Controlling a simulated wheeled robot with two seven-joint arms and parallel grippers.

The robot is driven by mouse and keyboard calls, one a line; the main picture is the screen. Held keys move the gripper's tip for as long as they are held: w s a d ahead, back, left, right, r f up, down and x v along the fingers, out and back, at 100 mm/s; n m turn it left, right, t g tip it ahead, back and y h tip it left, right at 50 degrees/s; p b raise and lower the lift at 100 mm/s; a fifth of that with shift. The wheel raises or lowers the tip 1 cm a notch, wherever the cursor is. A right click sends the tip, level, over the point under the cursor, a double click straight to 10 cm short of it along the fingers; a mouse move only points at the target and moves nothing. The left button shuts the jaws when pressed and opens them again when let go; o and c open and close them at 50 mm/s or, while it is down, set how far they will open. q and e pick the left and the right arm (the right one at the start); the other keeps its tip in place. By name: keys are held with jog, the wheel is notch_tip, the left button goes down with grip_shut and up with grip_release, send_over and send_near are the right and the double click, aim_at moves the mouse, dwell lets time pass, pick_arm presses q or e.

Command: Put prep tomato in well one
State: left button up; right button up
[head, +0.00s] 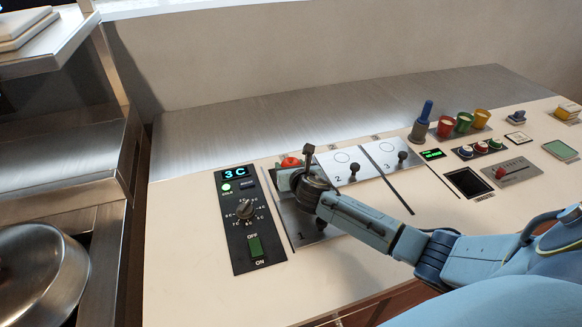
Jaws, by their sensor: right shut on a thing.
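A red tomato (291,163) shows at the left end of my right gripper (284,173). The gripper is shut on it, over the upper part of the leftmost metal well panel (304,228). The gripper and wrist hide most of this panel and the lower part of the tomato. I cannot tell whether the tomato touches the panel. Two more panels to the right, marked 2 (346,165) and 3 (393,155), each have a dark knob and look covered. My left gripper is not in view.
A black control panel (240,205) with a 3C display stands just left of the wells. Red, green and yellow cups (463,122), a blue-handled tool (424,118) and button panels lie to the right. A metal pot lid (40,270) is at the lower left.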

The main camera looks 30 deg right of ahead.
jog(key=o, duration=0.9)
jog(key=shift+s+a+f, duration=0.1)
jog(key=shift+s+f, duration=0.15)
jog(key=shift+f, duration=0.2)
jog(key=shift+o, duration=0.5)
jog(key=shift+s+f, duration=0.1)
jog(key=shift+f, duration=0.05)
jog(key=shift+r+p, duration=0.4)
jog(key=shift+r, duration=0.2)
jog(key=v, duration=0.4)
jog(key=p+v, duration=0.1)
jog(key=v, duration=0.2)
jog(key=p+v, duration=0.1)
jog(key=v, duration=0.3)
jog(key=shift+s+r, duration=0.15)
jog(key=shift+r, duration=0.35)
